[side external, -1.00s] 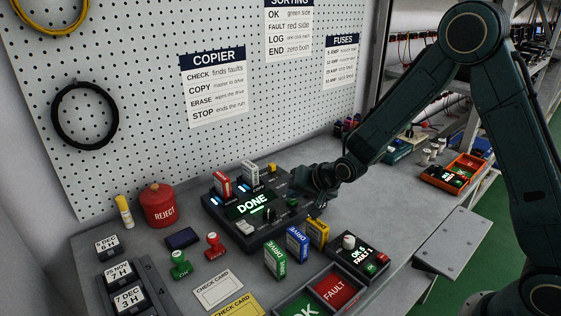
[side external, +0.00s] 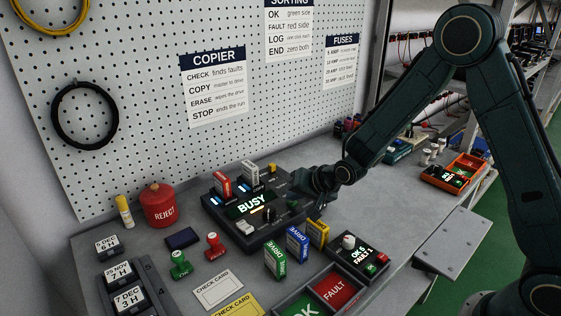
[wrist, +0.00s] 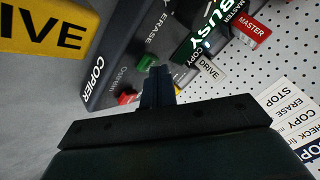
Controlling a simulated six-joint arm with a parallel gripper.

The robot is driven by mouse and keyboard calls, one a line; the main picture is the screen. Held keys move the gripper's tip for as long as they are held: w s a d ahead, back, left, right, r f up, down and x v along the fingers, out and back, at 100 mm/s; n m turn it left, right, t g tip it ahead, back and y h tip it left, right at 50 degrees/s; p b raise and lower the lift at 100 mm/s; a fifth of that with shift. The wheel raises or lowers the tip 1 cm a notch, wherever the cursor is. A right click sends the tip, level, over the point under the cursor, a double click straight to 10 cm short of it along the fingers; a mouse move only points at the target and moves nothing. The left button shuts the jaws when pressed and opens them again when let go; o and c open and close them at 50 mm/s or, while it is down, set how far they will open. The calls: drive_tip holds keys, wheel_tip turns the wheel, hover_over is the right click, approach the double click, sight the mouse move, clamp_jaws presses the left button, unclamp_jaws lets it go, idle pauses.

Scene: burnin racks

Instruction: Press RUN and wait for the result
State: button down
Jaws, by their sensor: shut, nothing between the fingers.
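The dark copier unit (side external: 232,217) stands on the bench below the pegboard, and its lit screen (side external: 251,204) reads BUSY. In the wrist view the closed fingers (wrist: 158,82) point at the copier panel, close to a green button (wrist: 146,62) and a red one (wrist: 127,98). I cannot tell whether the fingertips touch a button. No RUN label is readable.
Green, blue and yellow drives (side external: 297,244) stand just in front of the copier. A counter box (side external: 358,258) reads OK 6, FAULT 1. A red REJECT can (side external: 157,206), stamps and check cards lie left. OK and FAULT trays (side external: 333,287) are at the front.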

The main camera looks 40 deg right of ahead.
sight(295, 206)
drive_tip(key=shift+r, duration=0.9)
drive_tip(key=shift+r, duration=0.1)
drive_tip(key=shift+r, duration=2.4)
drive_tip(key=s+d+r+n+g, duration=0.2)
drive_tip(key=s+r+n, duration=0.2)
drive_tip(key=s+r, duration=0.85)
drive_tip(key=s+d+r+n+g+h, duration=0.1)
drive_tip(key=s+n, duration=0.2)
drive_tip(key=s, duration=1.8)
drive_tip(key=shift+d+r+n+g, duration=0.15)
drive_tip(key=shift+d+n+g, duration=0.15)
drive_tip(key=shift+n, duration=0.1)
